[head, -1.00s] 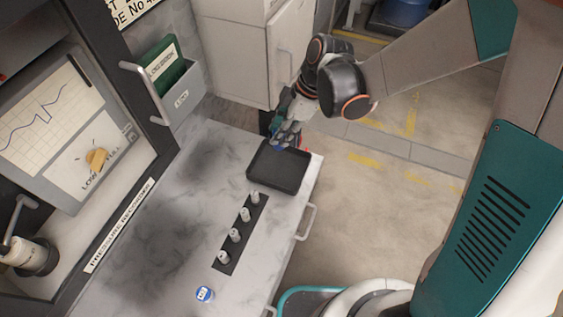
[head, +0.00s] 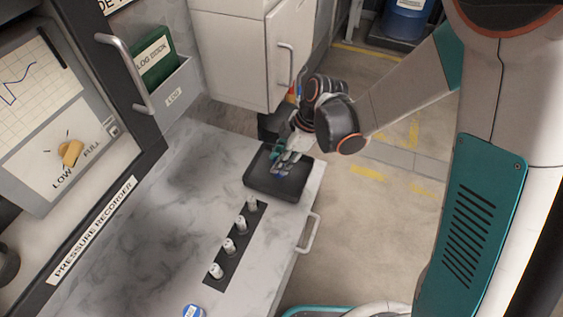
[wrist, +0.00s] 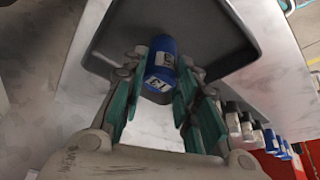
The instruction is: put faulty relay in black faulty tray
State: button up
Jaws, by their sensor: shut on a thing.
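A blue relay (wrist: 160,62) with white labels is held between the green-lined fingers of my gripper (wrist: 160,72) in the wrist view. The black tray (head: 258,185) lies at the far right end of the counter in the head view; it also fills the upper part of the wrist view (wrist: 228,38). My gripper (head: 280,165) is over the tray's inside, with its fingers shut on the relay. I cannot tell whether the relay touches the tray floor.
A dark strip (head: 213,284) with several grey-white relays stands near the tray on the marbled counter (head: 130,220). A blue-topped relay (head: 193,311) stands at the bottom edge. A log book holder (head: 174,95) and white cabinet (head: 228,55) are behind.

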jog(key=shift+r, duration=0.1)
jog(key=o, duration=1.1)
jog(key=shift+c, duration=0.2)
jog(key=shift+r, duration=0.1)
jog(key=s+d+r+m+t+h+p, duration=0.1)
jog(key=s+d+r+m+t+p, duration=0.15)
jog(key=d+r+m, duration=0.55)
jog(key=s+d+r+m+t+h+p, duration=0.1)
jog(key=s+d+r+m+t, duration=0.15)
jog(key=d+r, duration=0.75)
jog(key=s+d+r+m+t+h, duration=0.2)
jog(key=s+d+r+m, duration=0.3)
jog(key=m, duration=0.4)
jog(key=shift+s+r+t+h, duration=0.3)
jog(key=shift+s+r+t, duration=0.15)
jog(key=shift+s, duration=0.8)
